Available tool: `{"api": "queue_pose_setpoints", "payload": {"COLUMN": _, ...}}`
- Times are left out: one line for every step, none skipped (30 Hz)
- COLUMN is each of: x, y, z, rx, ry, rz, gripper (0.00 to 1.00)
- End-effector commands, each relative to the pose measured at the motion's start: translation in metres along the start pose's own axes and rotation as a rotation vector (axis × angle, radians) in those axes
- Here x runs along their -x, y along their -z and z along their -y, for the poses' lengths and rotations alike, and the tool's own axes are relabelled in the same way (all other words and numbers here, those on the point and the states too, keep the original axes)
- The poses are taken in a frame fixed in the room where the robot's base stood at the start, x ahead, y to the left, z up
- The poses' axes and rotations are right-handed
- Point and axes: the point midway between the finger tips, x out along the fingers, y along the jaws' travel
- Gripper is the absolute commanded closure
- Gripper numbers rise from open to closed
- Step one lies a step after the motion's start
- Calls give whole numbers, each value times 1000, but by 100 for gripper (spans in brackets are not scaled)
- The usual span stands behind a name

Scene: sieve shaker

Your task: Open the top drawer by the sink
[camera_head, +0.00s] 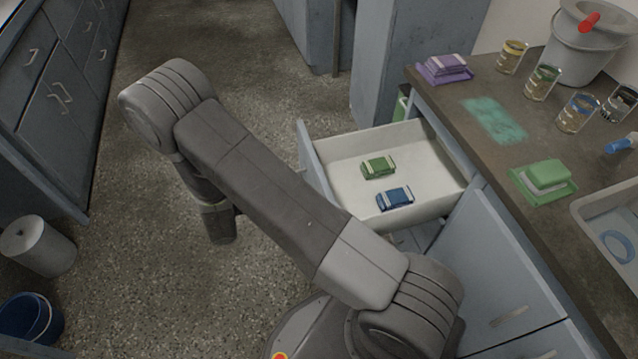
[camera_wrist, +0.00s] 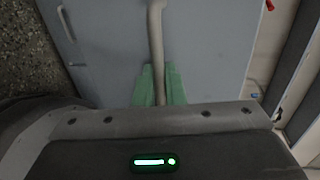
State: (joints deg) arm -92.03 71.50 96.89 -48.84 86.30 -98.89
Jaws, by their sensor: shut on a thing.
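The top drawer (camera_head: 345,148) stands pulled out from under the counter in the head view, its pale inside showing. A green object (camera_head: 378,167) and a blue object (camera_head: 395,198) lie inside it. In the wrist view, my gripper (camera_wrist: 160,84) has green fingers shut on the pale bar handle (camera_wrist: 156,38), one on each side, against a blue-grey front (camera_wrist: 205,55). In the head view my arm hides part of the drawer front, and the gripper and grasped handle do not show.
The brown counter (camera_head: 455,115) holds a purple stack (camera_head: 444,68), several glass beakers, a grey bucket (camera_head: 575,50), a green sponge-like block (camera_head: 547,175) and a white basin (camera_head: 590,205). A blue bucket (camera_head: 30,318) and white bin (camera_head: 38,246) stand at left. Speckled floor beyond my arm is clear.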

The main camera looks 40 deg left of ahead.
Motion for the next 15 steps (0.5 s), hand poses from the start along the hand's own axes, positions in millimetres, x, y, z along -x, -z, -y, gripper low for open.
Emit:
{"api": "queue_pose_setpoints", "payload": {"x": 5, "y": 0, "z": -1, "rx": 0, "ry": -1, "rz": 2, "gripper": 100}}
{"api": "queue_pose_setpoints", "payload": {"x": 7, "y": 0, "z": -2, "rx": 1, "ry": -1, "rz": 2, "gripper": 100}}
{"api": "queue_pose_setpoints", "payload": {"x": 9, "y": 0, "z": -2, "rx": 1, "ry": 0, "rz": 1, "gripper": 100}}
{"api": "queue_pose_setpoints", "payload": {"x": 10, "y": 0, "z": -2, "rx": 1, "ry": -1, "rz": 0, "gripper": 100}}
{"api": "queue_pose_setpoints", "payload": {"x": 12, "y": 0, "z": -3, "rx": 1, "ry": -1, "rz": 0, "gripper": 100}}
{"api": "queue_pose_setpoints", "payload": {"x": 12, "y": 0, "z": -3, "rx": 1, "ry": -1, "rz": 0, "gripper": 100}}
{"api": "queue_pose_setpoints", "payload": {"x": 13, "y": 0, "z": -3, "rx": 1, "ry": -1, "rz": 0, "gripper": 100}}
{"api": "queue_pose_setpoints", "payload": {"x": 13, "y": 0, "z": -3, "rx": 1, "ry": -1, "rz": 0, "gripper": 100}}
{"api": "queue_pose_setpoints", "payload": {"x": 14, "y": 0, "z": -3, "rx": 1, "ry": -1, "rz": 0, "gripper": 100}}
{"api": "queue_pose_setpoints", "payload": {"x": 14, "y": 0, "z": -4, "rx": 1, "ry": -1, "rz": 0, "gripper": 100}}
{"api": "queue_pose_setpoints", "payload": {"x": 14, "y": 0, "z": -4, "rx": 1, "ry": -1, "rz": 0, "gripper": 100}}
{"api": "queue_pose_setpoints", "payload": {"x": 14, "y": 0, "z": -4, "rx": 1, "ry": -1, "rz": 0, "gripper": 100}}
{"api": "queue_pose_setpoints", "payload": {"x": 14, "y": 0, "z": -4, "rx": 0, "ry": -1, "rz": 0, "gripper": 100}}
{"api": "queue_pose_setpoints", "payload": {"x": 14, "y": 0, "z": -4, "rx": 0, "ry": -1, "rz": 0, "gripper": 100}}
{"api": "queue_pose_setpoints", "payload": {"x": 14, "y": 0, "z": -4, "rx": 0, "ry": -1, "rz": 0, "gripper": 100}}
